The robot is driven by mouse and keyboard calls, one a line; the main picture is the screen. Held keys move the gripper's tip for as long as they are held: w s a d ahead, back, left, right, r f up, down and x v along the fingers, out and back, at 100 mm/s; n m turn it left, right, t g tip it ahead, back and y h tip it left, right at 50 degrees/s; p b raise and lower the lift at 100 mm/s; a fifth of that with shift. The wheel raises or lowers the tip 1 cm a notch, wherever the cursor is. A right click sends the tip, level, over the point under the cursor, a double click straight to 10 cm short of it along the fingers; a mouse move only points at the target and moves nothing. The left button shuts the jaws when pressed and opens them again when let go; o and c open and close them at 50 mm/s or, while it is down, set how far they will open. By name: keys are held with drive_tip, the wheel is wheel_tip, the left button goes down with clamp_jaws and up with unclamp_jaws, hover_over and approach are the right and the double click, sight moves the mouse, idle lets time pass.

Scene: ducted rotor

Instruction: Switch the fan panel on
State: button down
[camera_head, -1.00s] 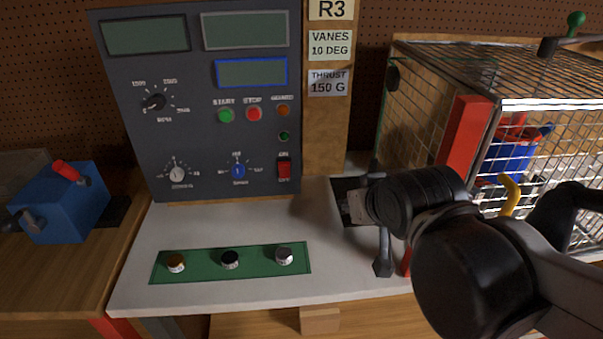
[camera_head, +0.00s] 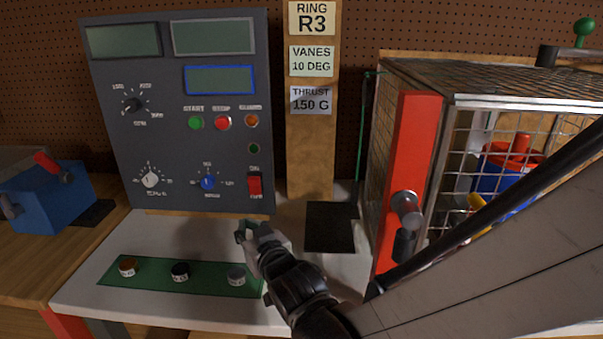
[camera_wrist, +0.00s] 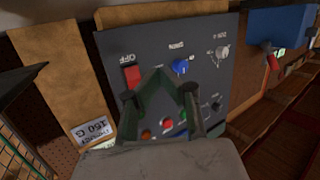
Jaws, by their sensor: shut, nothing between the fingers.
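The dark grey fan panel (camera_head: 150,90) stands upright at the back of the white bench top. Its red rocker switch (camera_head: 255,185) sits at the lower right, between a label above and one below. The wrist view shows the switch (camera_wrist: 132,77) beside the word OFF, with the panel upside down. I cannot tell which way the rocker is tipped. My gripper (camera_head: 246,230) is shut and empty, below and in front of the switch, apart from it. In the wrist view my fingers (camera_wrist: 170,78) point toward the panel, right of the switch.
Green START (camera_head: 195,123) and red STOP (camera_head: 222,123) buttons and a blue knob (camera_head: 208,183) are near the switch. A green strip (camera_head: 208,278) with three knobs lies in front. A wire cage (camera_head: 520,110) with a red post (camera_head: 410,150) stands right. A blue box (camera_head: 50,205) is left.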

drive_tip(key=shift+s+a+f, duration=0.1)
drive_tip(key=shift+a+f, duration=0.05)
drive_tip(key=shift+a, duration=0.15)
drive_tip(key=p, duration=0.3)
approach(249, 185)
drive_tip(key=shift+s+a+f+x, duration=0.1)
drive_tip(key=shift+f+x, duration=0.05)
drive_tip(key=shift+x, duration=0.85)
drive_tip(key=shift+s+a+f+x, duration=0.1)
drive_tip(key=shift+f+x, duration=0.05)
drive_tip(key=shift+x, duration=0.8)
drive_tip(key=shift+s+a+f+x, duration=0.1)
drive_tip(key=shift+x, duration=0.9)
drive_tip(key=shift+w, duration=0.1)
drive_tip(key=shift+w+r, duration=0.2)
drive_tip(key=shift+w, duration=0.05)
drive_tip(key=shift+w+r, duration=0.15)
drive_tip(key=shift+w, duration=0.3)
drive_tip(key=shift+s, duration=0.15)
drive_tip(key=shift+s+f+b, duration=0.35)
drive_tip(key=shift+s, duration=0.3)
